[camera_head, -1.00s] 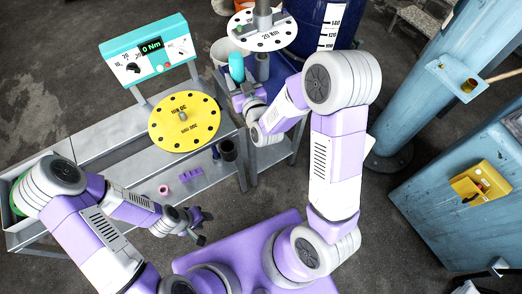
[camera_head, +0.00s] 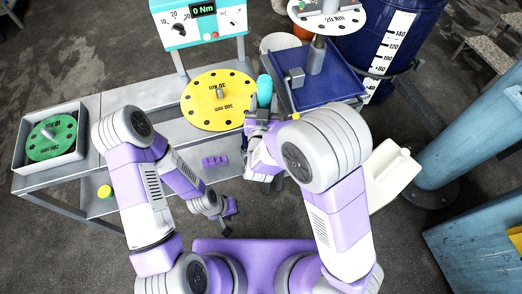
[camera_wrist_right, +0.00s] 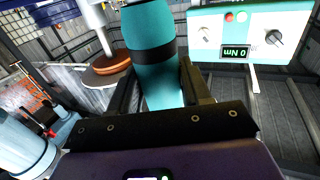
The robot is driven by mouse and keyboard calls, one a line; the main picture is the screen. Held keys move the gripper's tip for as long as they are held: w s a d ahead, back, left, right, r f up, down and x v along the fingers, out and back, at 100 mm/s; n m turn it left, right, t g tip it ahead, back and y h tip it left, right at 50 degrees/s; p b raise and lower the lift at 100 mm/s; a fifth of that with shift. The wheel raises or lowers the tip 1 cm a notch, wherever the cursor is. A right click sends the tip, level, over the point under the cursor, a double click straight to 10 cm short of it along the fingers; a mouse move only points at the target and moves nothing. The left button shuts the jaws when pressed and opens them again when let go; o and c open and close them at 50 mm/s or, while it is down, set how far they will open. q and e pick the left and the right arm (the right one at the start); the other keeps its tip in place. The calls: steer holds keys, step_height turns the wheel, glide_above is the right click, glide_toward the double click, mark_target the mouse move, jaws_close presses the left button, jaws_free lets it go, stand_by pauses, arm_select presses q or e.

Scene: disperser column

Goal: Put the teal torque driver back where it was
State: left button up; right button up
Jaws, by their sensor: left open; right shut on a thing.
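The teal torque driver (camera_head: 264,88) is upright in my right gripper (camera_head: 262,112), between the yellow disc and the blue tray. In the right wrist view the driver (camera_wrist_right: 152,50) stands between the two dark fingers, a black band around its body. Its lower end is hidden. My right gripper is shut on it. My left gripper (camera_head: 230,208) is open and empty, low in front of the bench, well apart from the driver. I cannot tell which spot the driver came from.
A yellow disc (camera_head: 217,100) lies on the grey bench beside the driver. A blue tray (camera_head: 335,91) with a grey post is right of it. A torque meter (camera_head: 200,23) stands behind. A purple block (camera_head: 215,161) is on the lower shelf. A green disc (camera_head: 52,139) sits far left.

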steer(key=shift+s+a+f, duration=0.25)
steer(key=shift+a+f, duration=0.05)
steer(key=shift+a, duration=0.1)
step_height(320, 180, down, 10)
steer(key=b, duration=0.4)
steer(key=shift+s+a, duration=0.1)
steer(key=shift+f, duration=0.15)
steer(key=o, duration=1.2)
